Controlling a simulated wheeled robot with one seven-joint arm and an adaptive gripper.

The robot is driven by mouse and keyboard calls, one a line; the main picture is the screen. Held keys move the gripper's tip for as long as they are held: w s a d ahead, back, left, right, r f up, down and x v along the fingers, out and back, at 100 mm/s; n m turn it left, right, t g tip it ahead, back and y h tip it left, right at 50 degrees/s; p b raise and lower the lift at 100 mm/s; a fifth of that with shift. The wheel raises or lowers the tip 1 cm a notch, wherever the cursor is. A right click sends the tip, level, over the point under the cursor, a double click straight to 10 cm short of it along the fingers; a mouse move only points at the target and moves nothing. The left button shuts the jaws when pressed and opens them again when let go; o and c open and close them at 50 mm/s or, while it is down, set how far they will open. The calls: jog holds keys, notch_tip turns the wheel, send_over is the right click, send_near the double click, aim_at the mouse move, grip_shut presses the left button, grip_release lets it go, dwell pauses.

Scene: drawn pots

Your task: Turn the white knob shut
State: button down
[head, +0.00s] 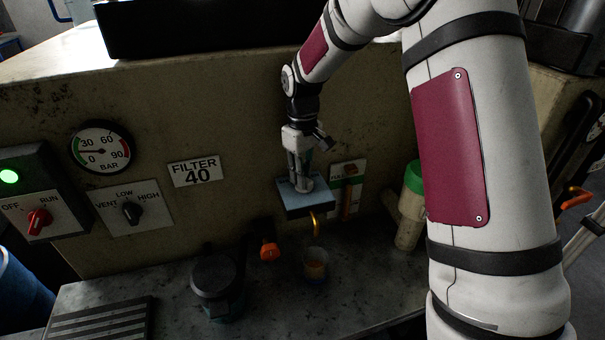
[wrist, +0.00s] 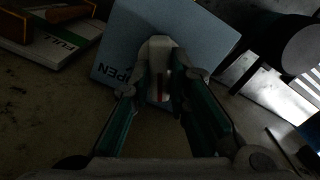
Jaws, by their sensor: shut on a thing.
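The white knob (wrist: 160,48) sits on a blue-grey plate (wrist: 215,38) in the wrist view. Part of a word ending in "PEN" shows on the plate's left side. My gripper (wrist: 160,84) has its two fingers around the knob, one on each side, and is shut on it. In the head view my gripper (head: 300,174) reaches down to the blue-grey box (head: 305,208) on the wall of the machine. A brass spout (head: 315,224) curves down below the box. The fingers hide part of the knob, and I cannot tell its exact angle.
A cup (head: 314,264) stands below the spout. An orange-ended fitting (head: 269,251) and a dark lidded pot (head: 217,279) are to its left.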

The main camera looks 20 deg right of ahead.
jog(key=shift+n, duration=1.1)
jog(key=c, duration=1.5)
grip_release()
jog(key=shift+r, duration=0.1)
notch_tip(320, 180, up, 12)
jog(key=shift+f, duration=0.1)
